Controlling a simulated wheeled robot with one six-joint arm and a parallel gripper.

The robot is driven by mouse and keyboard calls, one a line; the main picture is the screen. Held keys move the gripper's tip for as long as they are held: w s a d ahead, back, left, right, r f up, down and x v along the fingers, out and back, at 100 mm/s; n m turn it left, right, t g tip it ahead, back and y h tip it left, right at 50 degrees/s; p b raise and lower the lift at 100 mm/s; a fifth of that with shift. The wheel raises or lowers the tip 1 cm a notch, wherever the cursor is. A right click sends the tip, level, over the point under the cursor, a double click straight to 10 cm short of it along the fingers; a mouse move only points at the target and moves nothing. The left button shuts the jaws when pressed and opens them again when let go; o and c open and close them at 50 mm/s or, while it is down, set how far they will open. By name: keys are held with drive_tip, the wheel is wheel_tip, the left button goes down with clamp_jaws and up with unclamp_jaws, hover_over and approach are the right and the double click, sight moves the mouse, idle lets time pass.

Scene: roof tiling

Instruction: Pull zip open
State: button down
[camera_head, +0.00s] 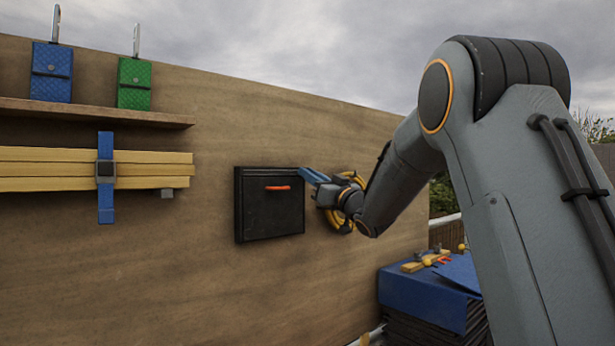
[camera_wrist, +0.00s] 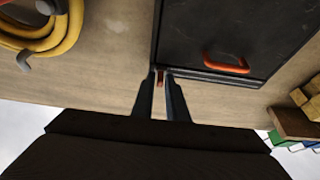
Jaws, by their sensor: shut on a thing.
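A black case (camera_head: 268,212) with an orange handle (camera_head: 278,188) hangs on the wooden wall. The case also shows in the wrist view (camera_wrist: 190,35), with a grey zip line (camera_wrist: 232,80) along the edge near the handle. My gripper (camera_head: 307,173) is at the case's upper right corner. In the wrist view, my gripper (camera_wrist: 160,75) is shut on a small orange-red zip pull (camera_wrist: 161,78) at that corner, at one end of the zip line. The fingers hide part of the pull. I see no clear gap along the zip.
A coiled yellow hose (camera_head: 345,222) hangs right of the case, behind my wrist. At left, a shelf (camera_head: 90,112) bears a blue pouch (camera_head: 52,72) and a green pouch (camera_head: 134,83), above strapped timber (camera_head: 50,170). A blue-topped stack (camera_head: 425,292) stands lower right. The wall below the case is clear.

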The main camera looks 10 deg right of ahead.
drive_tip(key=shift+d, duration=0.1)
drive_tip(key=c, duration=1.9)
unclamp_jaws()
drive_tip(key=shift+o, duration=0.2)
drive_tip(key=b+v, duration=0.1)
drive_tip(key=v, duration=0.6)
drive_tip(key=shift+s, duration=0.35)
drive_tip(key=shift+d+f, duration=0.1)
drive_tip(key=shift+d, duration=0.05)
